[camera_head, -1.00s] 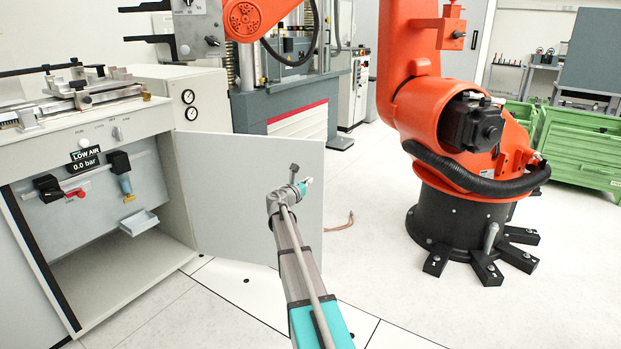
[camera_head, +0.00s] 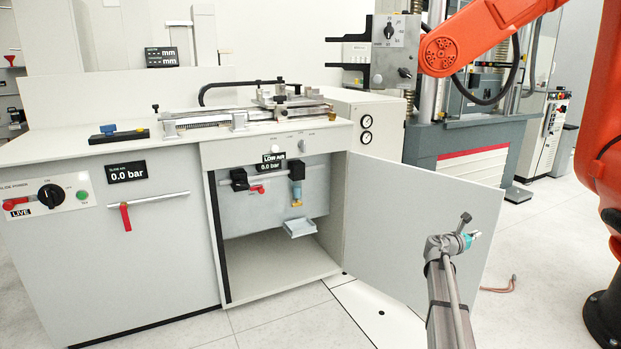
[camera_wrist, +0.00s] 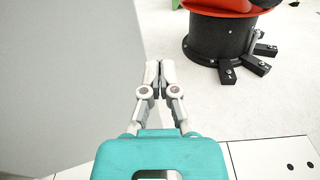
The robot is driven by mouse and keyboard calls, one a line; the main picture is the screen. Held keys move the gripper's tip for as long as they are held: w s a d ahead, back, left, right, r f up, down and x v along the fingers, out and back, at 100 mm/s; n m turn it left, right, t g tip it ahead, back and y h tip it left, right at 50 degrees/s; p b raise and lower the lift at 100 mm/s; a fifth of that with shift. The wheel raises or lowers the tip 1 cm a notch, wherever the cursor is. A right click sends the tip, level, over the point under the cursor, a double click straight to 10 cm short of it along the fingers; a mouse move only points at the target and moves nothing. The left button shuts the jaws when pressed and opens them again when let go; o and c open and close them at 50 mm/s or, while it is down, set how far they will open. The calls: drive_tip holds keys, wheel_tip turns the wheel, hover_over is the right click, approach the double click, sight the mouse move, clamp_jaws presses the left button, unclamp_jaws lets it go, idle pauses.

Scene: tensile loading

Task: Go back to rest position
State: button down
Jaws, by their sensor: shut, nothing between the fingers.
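My gripper (camera_wrist: 159,72) shows in the wrist view with its two grey fingers together and nothing between them. In that view it is over the pale floor, beside a large grey panel at the left. In the head view my arm rises from the bottom right, in front of the open grey cabinet door (camera_head: 415,215). The arm's end overlaps the right part of the door in the picture. I cannot tell the distance between them. The fingers are not clearly visible in the head view.
A large orange robot arm (camera_head: 480,35) reaches in at upper right. Its black base (camera_wrist: 218,42) stands ahead in the wrist view. White floor lies between.

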drive_tip(key=s+a+f+m+g+y, duration=0.2)
drive_tip(key=s+a+f+m+y, duration=0.4)
drive_tip(key=s+a, duration=0.6)
drive_tip(key=s+a+f+m+g+y, duration=0.3)
drive_tip(key=s+a+f+m+y, duration=0.4)
drive_tip(key=a, duration=1)
drive_tip(key=s+a+f+m+g+y, duration=0.25)
drive_tip(key=s+a+f+m, duration=0.25)
drive_tip(key=s+a+m, duration=0.7)
wheel_tip(320, 180, up, 37)
drive_tip(key=w+a+n+p, duration=0.1)
drive_tip(key=n+p, duration=0.2)
drive_tip(key=p, duration=3.4)
drive_tip(key=shift+w+a+t+y, duration=0.2)
drive_tip(key=shift+a+t+y, duration=0.15)
drive_tip(key=shift+d, duration=0.1)
